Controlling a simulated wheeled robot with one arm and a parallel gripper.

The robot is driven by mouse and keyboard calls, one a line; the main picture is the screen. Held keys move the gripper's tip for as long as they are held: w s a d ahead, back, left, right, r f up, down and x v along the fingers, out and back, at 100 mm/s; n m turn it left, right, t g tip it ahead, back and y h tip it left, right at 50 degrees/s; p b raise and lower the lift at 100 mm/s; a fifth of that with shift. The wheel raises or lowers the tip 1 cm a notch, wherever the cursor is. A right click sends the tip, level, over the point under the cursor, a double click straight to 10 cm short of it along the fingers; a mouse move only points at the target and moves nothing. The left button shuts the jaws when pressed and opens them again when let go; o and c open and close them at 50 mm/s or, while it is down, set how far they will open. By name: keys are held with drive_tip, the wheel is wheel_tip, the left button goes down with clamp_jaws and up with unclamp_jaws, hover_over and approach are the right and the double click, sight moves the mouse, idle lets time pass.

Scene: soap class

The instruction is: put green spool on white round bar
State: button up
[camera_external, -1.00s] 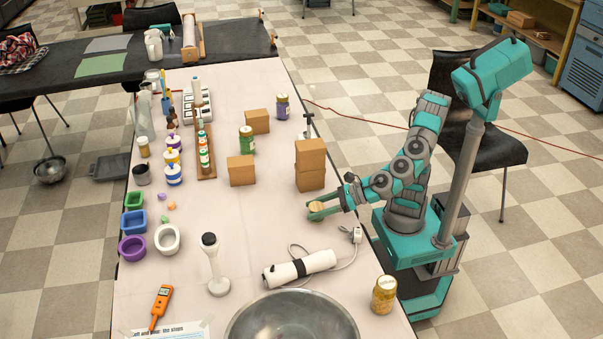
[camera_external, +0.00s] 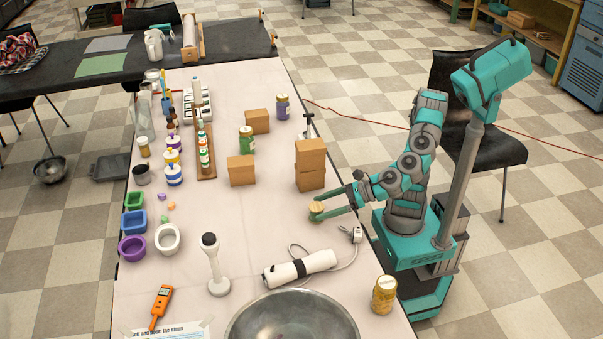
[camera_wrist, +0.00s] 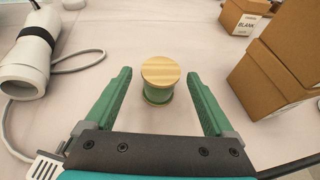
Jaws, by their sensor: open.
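The green spool (camera_external: 317,206) stands upright on the pale table, left of my robot base. In the wrist view the spool (camera_wrist: 158,85) shows a round wooden top and a green body. My gripper (camera_external: 318,213) is open around it. In the wrist view its two green fingers (camera_wrist: 158,76) stand left and right of the spool, with a clear gap on each side. I cannot identify the white round bar with certainty.
Stacked brown boxes (camera_external: 311,165) stand just beyond the spool; they are close on the right in the wrist view (camera_wrist: 285,60). A white cylindrical tool (camera_external: 300,268) with a cord lies nearer the camera. A metal bowl (camera_external: 345,320) is at the front. The table's middle is fairly clear.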

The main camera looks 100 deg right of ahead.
sight(319, 204)
drive_tip(key=shift+o, duration=0.4)
drive_tip(key=shift+v, duration=2.6)
drive_tip(key=shift+w+d+r+m+g+h, duration=0.25)
drive_tip(key=shift+w+g+h, duration=0.1)
drive_tip(key=shift+g, duration=0.15)
drive_tip(key=shift+w+d+r+m+g+h, duration=0.2)
drive_tip(key=shift+w+m+g+h, duration=0.1)
drive_tip(key=shift+g, duration=0.2)
drive_tip(key=g, duration=0.2)
drive_tip(key=w+g, duration=0.1)
drive_tip(key=shift+d+r+b, duration=0.25)
drive_tip(key=shift+d+b, duration=0.05)
drive_tip(key=shift+b, duration=0.05)
drive_tip(key=g+y, duration=0.1)
drive_tip(key=w+r+g, duration=0.1)
drive_tip(key=shift+w+g+y, duration=0.15)
drive_tip(key=shift+g+y, duration=0.2)
drive_tip(key=shift+g, duration=0.05)
drive_tip(key=shift+n+g+y, duration=0.5)
drive_tip(key=shift+n+y, duration=0.05)
drive_tip(key=shift+y, duration=0.05)
drive_tip(key=shift+w+a+b+x, duration=0.1)
drive_tip(key=shift+w+b+x, duration=0.1)
drive_tip(key=shift+x, duration=1.55)
drive_tip(key=shift+w+a+b+x, duration=0.1)
drive_tip(key=shift+w+a+x, duration=0.05)
drive_tip(key=shift+x, duration=1.55)
drive_tip(key=shift+r, duration=0.2)
drive_tip(key=shift+c, duration=0.4)
